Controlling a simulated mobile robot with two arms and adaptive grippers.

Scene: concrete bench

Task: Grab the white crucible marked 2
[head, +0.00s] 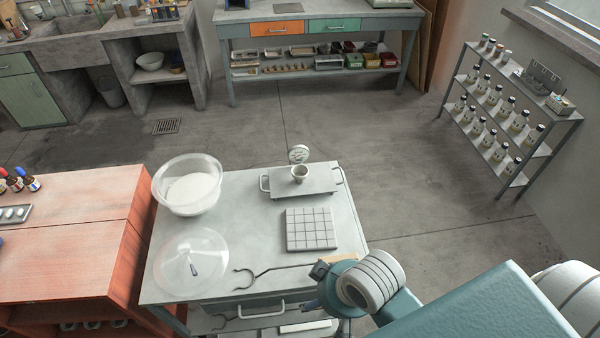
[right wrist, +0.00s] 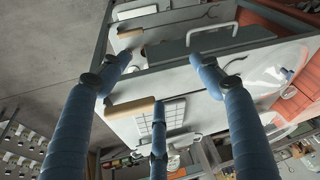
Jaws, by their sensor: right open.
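The crucible cannot be made out in that view. My left gripper is not in view.
A white gridded plate (head: 311,229) lies between my right gripper and the stand. Dark tongs (head: 270,270) with a wooden handle lie along the front edge. A clear bowl (head: 188,184) of white material and a clear lid (head: 192,260) occupy the left side.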

